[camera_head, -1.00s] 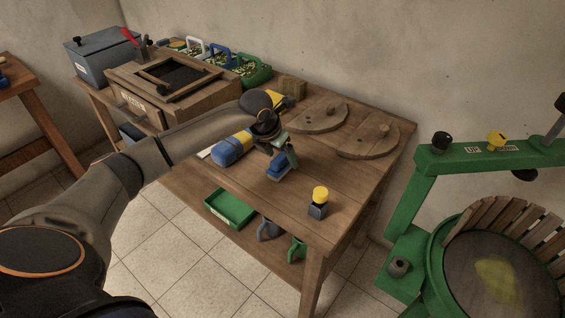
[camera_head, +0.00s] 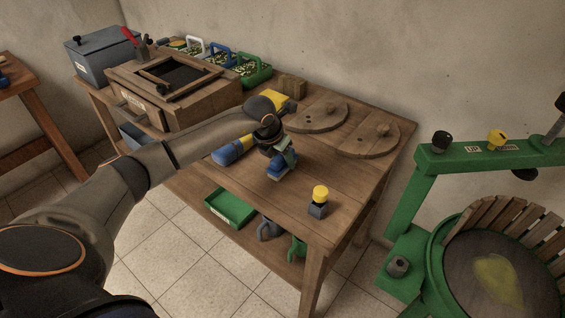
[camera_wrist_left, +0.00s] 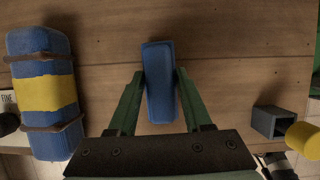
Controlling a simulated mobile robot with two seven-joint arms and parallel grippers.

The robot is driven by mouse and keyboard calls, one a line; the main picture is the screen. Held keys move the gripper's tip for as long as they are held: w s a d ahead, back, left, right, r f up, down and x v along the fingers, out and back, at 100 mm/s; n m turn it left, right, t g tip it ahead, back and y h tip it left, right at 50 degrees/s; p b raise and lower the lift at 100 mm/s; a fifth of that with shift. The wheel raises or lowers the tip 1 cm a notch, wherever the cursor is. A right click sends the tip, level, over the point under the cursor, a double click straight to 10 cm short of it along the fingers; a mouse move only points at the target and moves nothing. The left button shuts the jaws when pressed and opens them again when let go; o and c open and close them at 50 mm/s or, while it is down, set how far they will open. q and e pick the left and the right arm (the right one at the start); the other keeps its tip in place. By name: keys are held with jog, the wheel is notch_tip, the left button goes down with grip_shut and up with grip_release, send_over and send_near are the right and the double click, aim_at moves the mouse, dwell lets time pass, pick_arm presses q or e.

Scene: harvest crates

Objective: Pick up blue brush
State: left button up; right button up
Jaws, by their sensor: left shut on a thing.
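The blue brush (camera_head: 281,173) is on the wooden table (camera_head: 262,205), near its front edge. My left gripper (camera_head: 287,157) reaches down to it from above and is shut on it. In the left wrist view the blue brush (camera_wrist_left: 160,85) stands between the two green fingers (camera_wrist_left: 158,100), which touch its sides. I cannot tell whether its underside touches the table. My right gripper is in neither view.
A blue roll with a yellow band (camera_head: 228,153) lies left of the gripper, partly behind my arm. A grey holder with a yellow top (camera_head: 319,198) stands to the right. Round wooden boards (camera_head: 368,141) lie behind. A green tray (camera_head: 230,208) sits on the lower shelf.

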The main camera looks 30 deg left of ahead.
pick_arm(q)
grip_shut()
jog(key=shift+r, duration=0.1)
jog(key=shift+r, duration=0.45)
notch_tip(320, 180, up, 2)
jog(key=shift+r, duration=0.25)
jog(key=s+r, duration=0.1)
jog(key=s+d+r, duration=0.1)
jog(key=r, duration=0.1)
jog(key=s+r, duration=0.2)
jog(key=shift+d, duration=0.35)
jog(key=s+d+r+b, duration=0.1)
jog(key=s+d+r, duration=0.3)
jog(key=s, duration=0.4)
jog(key=shift+s+r, duration=0.25)
jog(key=shift+s, duration=0.15)
